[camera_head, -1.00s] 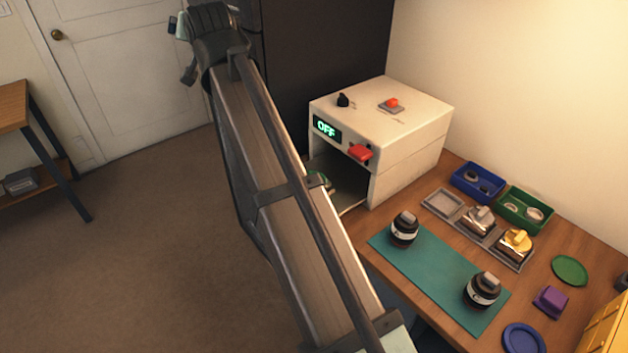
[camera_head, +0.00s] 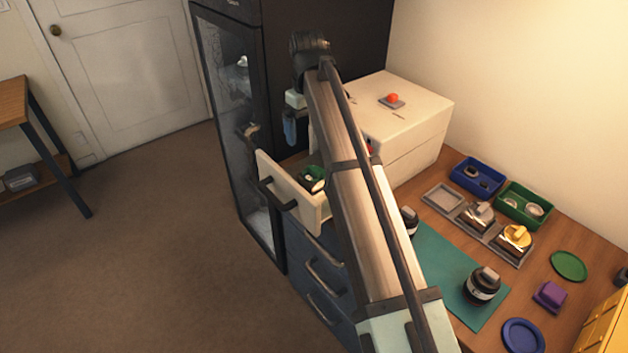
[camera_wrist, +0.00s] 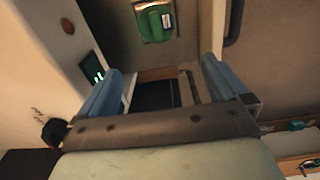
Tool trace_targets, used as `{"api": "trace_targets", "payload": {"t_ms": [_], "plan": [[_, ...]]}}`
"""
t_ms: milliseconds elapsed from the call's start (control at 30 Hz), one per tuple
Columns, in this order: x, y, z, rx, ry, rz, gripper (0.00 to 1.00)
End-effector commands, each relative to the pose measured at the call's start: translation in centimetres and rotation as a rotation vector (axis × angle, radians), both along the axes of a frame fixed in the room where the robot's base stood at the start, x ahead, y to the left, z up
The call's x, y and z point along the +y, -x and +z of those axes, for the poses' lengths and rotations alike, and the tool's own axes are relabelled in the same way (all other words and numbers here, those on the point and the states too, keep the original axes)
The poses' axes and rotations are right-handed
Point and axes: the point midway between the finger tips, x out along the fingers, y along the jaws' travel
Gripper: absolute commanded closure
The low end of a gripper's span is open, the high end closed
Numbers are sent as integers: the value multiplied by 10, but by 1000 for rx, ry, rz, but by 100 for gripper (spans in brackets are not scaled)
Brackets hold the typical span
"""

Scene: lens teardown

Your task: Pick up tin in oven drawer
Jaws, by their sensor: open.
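The tin (camera_head: 313,178) is green-lidded and dark-sided. It sits in the pulled-out oven drawer (camera_head: 285,190), partly behind my arm in the head view. In the wrist view the tin (camera_wrist: 155,22) shows as a green rounded shape with a pale label, on the drawer's floor near the top edge. My gripper (camera_wrist: 158,82) is open, with its two blue fingers spread and nothing between them. The tin lies beyond the fingertips, apart from them. In the head view my gripper (camera_head: 291,128) hangs above and to the left of the tin, near the oven's front.
The cream oven (camera_head: 410,110) stands right of the drawer, its display hidden by my arm. A dark glass-door cabinet (camera_head: 235,100) is close on the left. The wooden table holds a teal mat (camera_head: 450,265), blue bin (camera_head: 477,178) and green bin (camera_head: 525,208).

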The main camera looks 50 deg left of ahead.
Motion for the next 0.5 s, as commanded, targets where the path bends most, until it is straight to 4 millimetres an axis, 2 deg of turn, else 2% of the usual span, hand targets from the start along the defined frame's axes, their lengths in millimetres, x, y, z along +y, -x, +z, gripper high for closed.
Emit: {"api": "trace_targets", "payload": {"t_ms": [267,500], "plan": [[-6,-2,-19,15,28,16,0],[-7,-2,-57,14,28,15,0]]}}
